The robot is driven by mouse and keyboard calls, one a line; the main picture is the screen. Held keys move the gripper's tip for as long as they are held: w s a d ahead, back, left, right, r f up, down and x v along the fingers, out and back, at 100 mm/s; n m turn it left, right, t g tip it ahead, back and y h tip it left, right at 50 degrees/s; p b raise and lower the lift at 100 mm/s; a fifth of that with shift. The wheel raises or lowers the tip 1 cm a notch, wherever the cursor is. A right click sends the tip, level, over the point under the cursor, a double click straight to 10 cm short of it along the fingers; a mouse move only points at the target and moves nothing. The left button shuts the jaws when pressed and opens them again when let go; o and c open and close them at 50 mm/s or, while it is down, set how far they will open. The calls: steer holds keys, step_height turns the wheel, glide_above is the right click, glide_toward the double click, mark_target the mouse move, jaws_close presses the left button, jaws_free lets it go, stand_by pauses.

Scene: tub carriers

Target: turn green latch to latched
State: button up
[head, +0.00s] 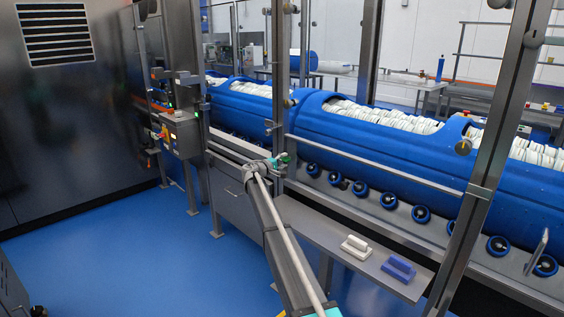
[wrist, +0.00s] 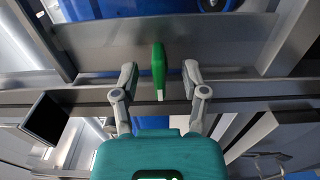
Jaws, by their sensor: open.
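The green latch (wrist: 158,66) is a narrow upright green handle with a pale lower end in the wrist view, in front of a grey metal rail. My gripper (wrist: 159,72) is open, one finger on each side of the latch, with a visible gap on both sides. In the head view my gripper (head: 277,162) is at the metal door frame beside the conveyor. A small green patch shows there, but I cannot tell latch from gripper. Whether the latch is latched cannot be told.
Blue tub carriers (head: 385,143) filled with white rolled items stand behind the frame posts on a line with several rollers. A grey shelf (head: 318,232) below holds a white handled block (head: 356,247) and a blue one (head: 398,268). The blue floor at left is clear.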

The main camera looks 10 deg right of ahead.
steer(key=shift+w+d, duration=0.25)
steer(key=shift+d, duration=0.15)
jaws_close()
